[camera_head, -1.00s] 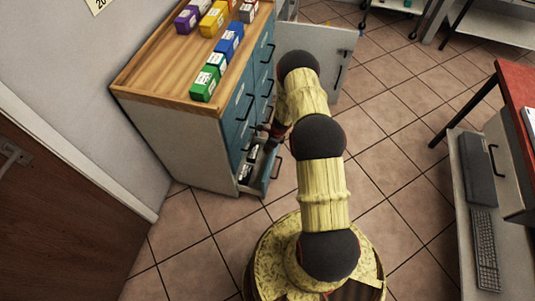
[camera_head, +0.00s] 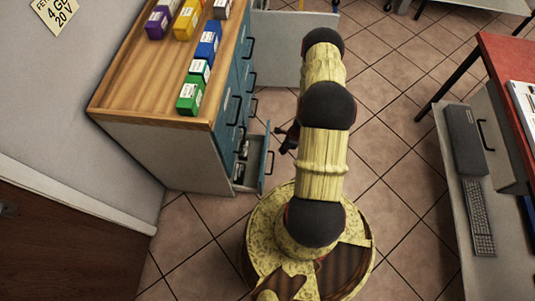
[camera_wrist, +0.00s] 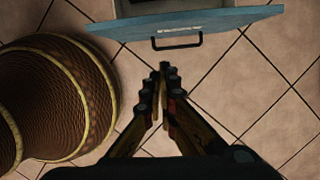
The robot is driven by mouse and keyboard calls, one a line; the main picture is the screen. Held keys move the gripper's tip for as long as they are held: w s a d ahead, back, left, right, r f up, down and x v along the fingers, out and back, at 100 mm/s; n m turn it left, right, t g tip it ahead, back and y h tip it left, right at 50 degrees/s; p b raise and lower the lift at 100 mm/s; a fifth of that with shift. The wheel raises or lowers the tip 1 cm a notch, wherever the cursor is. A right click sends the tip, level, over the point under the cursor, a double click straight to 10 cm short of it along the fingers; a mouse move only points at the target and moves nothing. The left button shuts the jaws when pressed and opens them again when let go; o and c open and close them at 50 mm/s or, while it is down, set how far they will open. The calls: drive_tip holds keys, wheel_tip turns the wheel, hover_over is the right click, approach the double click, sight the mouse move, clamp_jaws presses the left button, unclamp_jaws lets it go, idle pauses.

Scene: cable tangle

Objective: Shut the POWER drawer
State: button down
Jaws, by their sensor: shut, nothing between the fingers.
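A low drawer (camera_head: 265,158) of the blue-fronted cabinet (camera_head: 170,155) stands pulled out, with dark and pale items inside. I cannot read its label, so I cannot tell whether it is the POWER drawer. In the wrist view, a blue drawer front (camera_wrist: 112,29) with a black bar handle (camera_wrist: 178,44) and a pale label crosses the top. My gripper (camera_wrist: 164,70) is shut and empty, just in front of the handle and apart from it. In the head view my gripper (camera_head: 283,138) is small and dark, to the right of the open drawer, partly hidden by my arm.
Several coloured boxes (camera_head: 190,95) stand on the wooden cabinet top. A grey door or panel (camera_head: 275,50) stands open beyond the drawers. A desk with a keyboard (camera_head: 478,215) is at the right. Tiled floor (camera_head: 400,200) lies clear between.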

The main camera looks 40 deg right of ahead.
drive_tip(key=w+a+f+b, duration=0.4)
drive_tip(key=w+f+b, duration=0.1)
drive_tip(key=f, duration=0.4)
drive_tip(key=shift+f+n, duration=0.35)
drive_tip(key=shift+n, duration=0.05)
